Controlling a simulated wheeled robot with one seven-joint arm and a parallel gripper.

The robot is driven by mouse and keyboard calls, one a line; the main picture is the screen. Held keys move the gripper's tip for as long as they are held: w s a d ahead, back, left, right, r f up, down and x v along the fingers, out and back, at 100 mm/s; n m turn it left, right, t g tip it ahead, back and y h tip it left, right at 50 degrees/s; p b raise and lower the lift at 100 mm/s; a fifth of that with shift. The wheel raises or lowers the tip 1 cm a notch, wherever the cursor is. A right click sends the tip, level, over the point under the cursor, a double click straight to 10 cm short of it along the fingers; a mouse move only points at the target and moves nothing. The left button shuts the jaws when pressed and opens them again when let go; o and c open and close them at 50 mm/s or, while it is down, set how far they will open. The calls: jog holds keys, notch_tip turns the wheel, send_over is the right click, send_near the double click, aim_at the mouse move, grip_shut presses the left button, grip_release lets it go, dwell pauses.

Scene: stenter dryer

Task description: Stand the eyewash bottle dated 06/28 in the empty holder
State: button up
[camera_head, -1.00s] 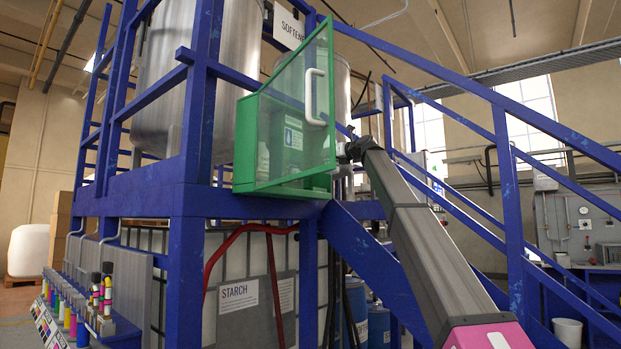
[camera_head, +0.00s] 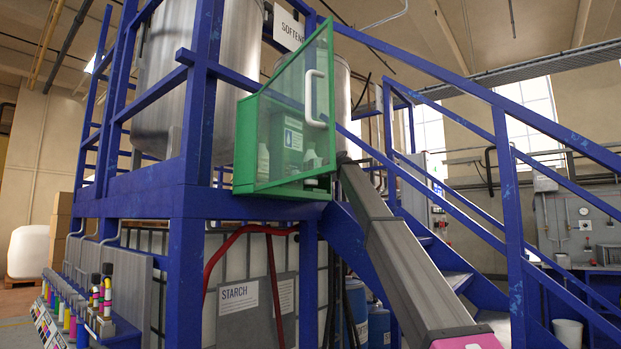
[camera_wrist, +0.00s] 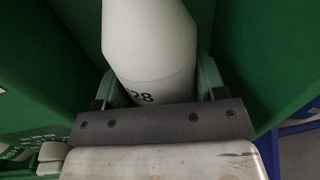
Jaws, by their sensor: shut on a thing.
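In the wrist view my gripper (camera_wrist: 157,88) is shut on a white bottle (camera_wrist: 150,45), which stands out beyond the fingers between green walls. Black digits ending in 28 show low on it; the rest of the date is hidden. In the head view a green cabinet (camera_head: 243,150) with a clear door and white handle holds a white bottle (camera_head: 263,160) at its left. Another white bottle shape (camera_head: 312,158) shows through the door at the right, near my arm's end; it may be the held one. My gripper is hidden there. I cannot make out the empty holder.
Green cabinet walls (camera_wrist: 255,60) stand close on both sides of the bottle in the wrist view. Blue stair rails (camera_head: 508,170) stand right of my arm, and a blue frame post (camera_head: 188,250) stands left. A starch tank is below the cabinet.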

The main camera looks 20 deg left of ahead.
notch_tip(320, 180, down, 3)
jog(key=shift+r, duration=0.1)
jog(key=shift+w+a+f, duration=0.1)
jog(key=shift+a+f, duration=0.05)
jog(key=shift+f, duration=0.05)
jog(key=shift+f, duration=0.1)
jog(key=o, duration=1.3)
